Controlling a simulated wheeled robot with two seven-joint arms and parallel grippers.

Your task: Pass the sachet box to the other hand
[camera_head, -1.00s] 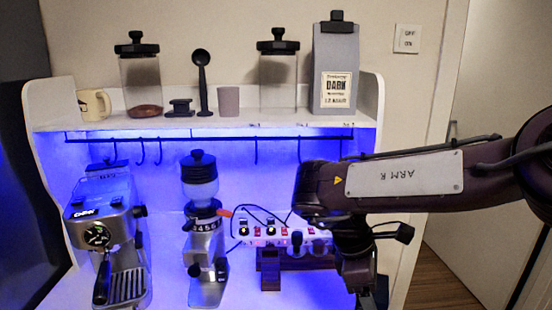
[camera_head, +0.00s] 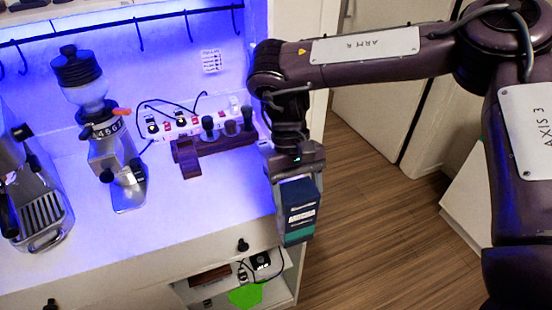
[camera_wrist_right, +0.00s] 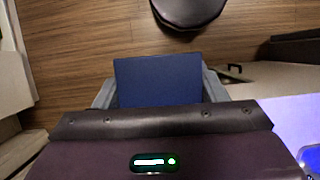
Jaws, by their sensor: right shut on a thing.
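The sachet box (camera_head: 298,210) is dark blue with a teal band at its lower end and a pale label. My right gripper (camera_head: 297,232) is shut on it and holds it at the front right corner of the cabinet counter, pointing down. In the right wrist view the blue box (camera_wrist_right: 158,80) sits between the two grey fingers of the gripper (camera_wrist_right: 158,92). The fingertips are largely hidden by the box in the head view. My left gripper is not in view.
A grinder (camera_head: 115,150) and an espresso machine (camera_head: 35,200) stand on the white counter (camera_head: 200,225). A power strip (camera_head: 180,125) and a dark tamper stand (camera_head: 225,142) are behind. Open wooden floor (camera_head: 370,210) lies to the right. Below is an open shelf with a green item (camera_head: 245,296).

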